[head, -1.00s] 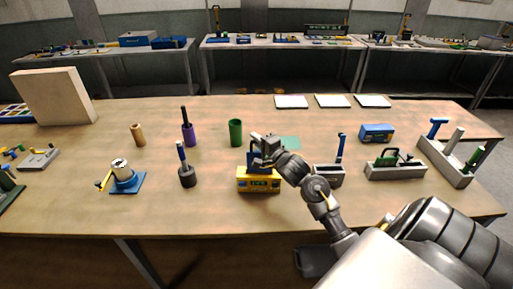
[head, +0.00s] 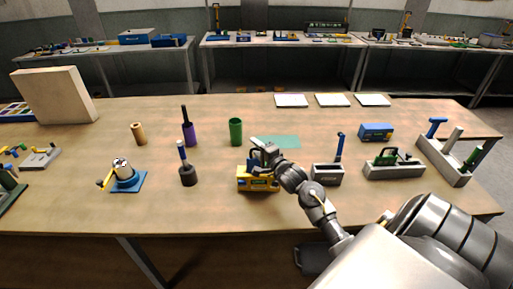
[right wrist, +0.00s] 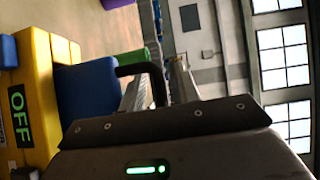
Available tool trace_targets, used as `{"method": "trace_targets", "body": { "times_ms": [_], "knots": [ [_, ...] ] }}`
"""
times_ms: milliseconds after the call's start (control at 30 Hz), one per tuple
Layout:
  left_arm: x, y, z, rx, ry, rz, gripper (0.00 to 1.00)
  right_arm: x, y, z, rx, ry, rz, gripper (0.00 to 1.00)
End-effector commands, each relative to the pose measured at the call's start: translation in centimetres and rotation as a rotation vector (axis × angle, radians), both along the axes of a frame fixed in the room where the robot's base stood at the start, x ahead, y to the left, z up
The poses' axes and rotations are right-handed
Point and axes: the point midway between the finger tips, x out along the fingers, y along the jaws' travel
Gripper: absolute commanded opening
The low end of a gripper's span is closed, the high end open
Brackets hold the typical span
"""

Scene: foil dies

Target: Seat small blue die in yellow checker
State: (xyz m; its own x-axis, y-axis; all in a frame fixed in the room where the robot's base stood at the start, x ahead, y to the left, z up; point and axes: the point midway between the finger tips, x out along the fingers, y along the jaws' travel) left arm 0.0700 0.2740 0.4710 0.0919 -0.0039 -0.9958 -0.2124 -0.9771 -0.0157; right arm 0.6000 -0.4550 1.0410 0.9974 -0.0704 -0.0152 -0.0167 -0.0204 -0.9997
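The yellow checker (head: 244,184) stands near the front middle of the table. In the right wrist view its yellow body (right wrist: 40,75) and an "OFF" label show at the left. The small blue die (right wrist: 88,88) has a black loop handle and sits at the checker's top, its lower part against the yellow body. I cannot tell how deep it sits. My right gripper (head: 262,152) is above the checker, its fingers (right wrist: 160,80) closed around the die's handle. It hides most of the die in the head view. My left gripper is not in view.
A grey holder (head: 327,175) with a blue-handled tool stands just right of the checker. A dark round holder (head: 188,178) and a blue-based device (head: 127,181) stand to the left. A green cup (head: 236,131) stands behind. A teal mat (head: 280,142) lies clear behind the gripper.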

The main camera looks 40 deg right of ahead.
Motion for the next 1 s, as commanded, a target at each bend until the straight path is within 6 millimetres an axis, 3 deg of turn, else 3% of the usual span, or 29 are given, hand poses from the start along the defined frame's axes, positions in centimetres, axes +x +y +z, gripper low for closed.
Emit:
{"method": "trace_targets", "body": {
  "times_ms": [233, 700, 1000],
  "knots": [
    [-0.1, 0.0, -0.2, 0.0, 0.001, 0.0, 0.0, -0.5, 0.0, 0.1, 0.0, 0.002, 0.0, 0.32],
    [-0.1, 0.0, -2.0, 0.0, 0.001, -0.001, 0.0, -9.6, 0.7, 0.2, -0.001, 0.002, 0.001, 0.32],
    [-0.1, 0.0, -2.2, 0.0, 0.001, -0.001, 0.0, -11.9, 0.8, 0.5, 0.001, 0.0, 0.0, 0.32]
  ]
}}
